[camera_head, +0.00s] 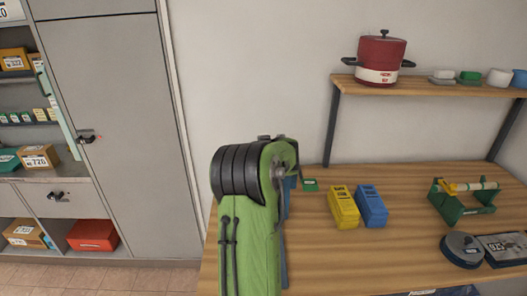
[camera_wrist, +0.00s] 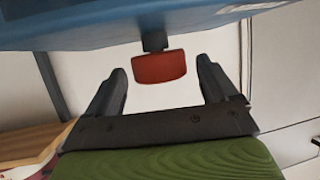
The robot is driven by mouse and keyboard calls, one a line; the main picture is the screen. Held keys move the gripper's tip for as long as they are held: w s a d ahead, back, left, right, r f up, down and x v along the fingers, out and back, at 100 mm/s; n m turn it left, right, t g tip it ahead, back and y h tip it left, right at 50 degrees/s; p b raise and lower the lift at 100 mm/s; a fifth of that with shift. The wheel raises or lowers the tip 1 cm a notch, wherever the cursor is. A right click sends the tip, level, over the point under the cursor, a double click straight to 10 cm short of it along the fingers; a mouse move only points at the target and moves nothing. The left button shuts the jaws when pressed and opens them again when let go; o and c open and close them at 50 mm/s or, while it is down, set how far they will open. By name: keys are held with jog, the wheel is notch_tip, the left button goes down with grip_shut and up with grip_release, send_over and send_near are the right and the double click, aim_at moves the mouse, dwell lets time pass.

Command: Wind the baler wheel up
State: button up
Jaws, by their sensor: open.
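In the wrist view a blue body (camera_wrist: 120,28) fills the top of the picture. A red piece (camera_wrist: 158,67) on a short dark stem sticks out from it; I cannot tell for sure whether this is the baler wheel or its handle. My gripper (camera_wrist: 162,78) is open, with the red piece showing between its two fingers. I see no contact with either finger. In the head view my green arm hides my gripper and most of what is behind it. Only a blue strip (camera_head: 286,215) shows beside the arm.
The wooden table (camera_head: 400,200) bears a yellow block (camera_head: 343,206), a blue block (camera_head: 371,206), a green stand (camera_head: 462,203) and a dark round item (camera_head: 462,250). A shelf (camera_head: 430,90) above holds a red pot (camera_head: 380,58). Grey cabinets (camera_head: 110,130) stand left.

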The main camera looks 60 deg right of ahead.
jog(key=b+v, duration=0.1)
jog(key=v, duration=1.3)
